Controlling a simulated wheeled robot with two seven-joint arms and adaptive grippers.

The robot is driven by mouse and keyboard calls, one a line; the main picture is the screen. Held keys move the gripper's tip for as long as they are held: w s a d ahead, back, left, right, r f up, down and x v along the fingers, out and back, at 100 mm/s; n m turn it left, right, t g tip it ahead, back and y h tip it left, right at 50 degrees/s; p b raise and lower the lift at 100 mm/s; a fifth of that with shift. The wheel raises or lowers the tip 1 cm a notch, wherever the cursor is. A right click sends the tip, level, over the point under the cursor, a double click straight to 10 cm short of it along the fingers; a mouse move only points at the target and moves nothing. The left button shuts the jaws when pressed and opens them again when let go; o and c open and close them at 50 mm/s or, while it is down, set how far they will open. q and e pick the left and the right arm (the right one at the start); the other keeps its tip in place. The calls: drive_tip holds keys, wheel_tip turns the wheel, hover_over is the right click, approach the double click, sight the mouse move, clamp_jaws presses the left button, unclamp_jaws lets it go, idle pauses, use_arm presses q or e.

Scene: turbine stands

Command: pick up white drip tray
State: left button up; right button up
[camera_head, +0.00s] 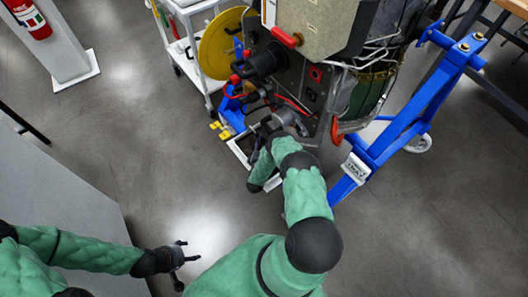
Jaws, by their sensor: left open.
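The white drip tray (236,148) lies low beneath the turbine, beside the blue stand leg. Only parts of its pale rim show, and my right arm hides much of it. My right gripper (284,121) appears to be at the dark underside of the turbine, above and behind the tray in the picture. Its fingers blend into the dark parts there, and I cannot tell whether they touch anything. My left gripper (183,256) is open and empty at the lower left, over bare floor, well apart from the tray.
The turbine (312,30) hangs in a blue stand (402,120) with a caster at the right. A white cart (190,50) and a yellow disc (220,45) stand behind. A grey surface (60,215) is at the left. The floor at the lower right is clear.

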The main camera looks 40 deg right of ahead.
clamp_jaws()
drive_tip(key=shift+r, duration=0.1)
drive_tip(key=shift+r+p, duration=0.35)
drive_tip(key=shift+r, duration=0.2)
drive_tip(key=s+a+r+p, duration=0.9)
drive_tip(key=a+r, duration=0.1)
drive_tip(key=r, duration=0.1)
drive_tip(key=shift+a+r, duration=0.25)
drive_tip(key=shift+r, duration=0.1)
drive_tip(key=shift+s, duration=0.1)
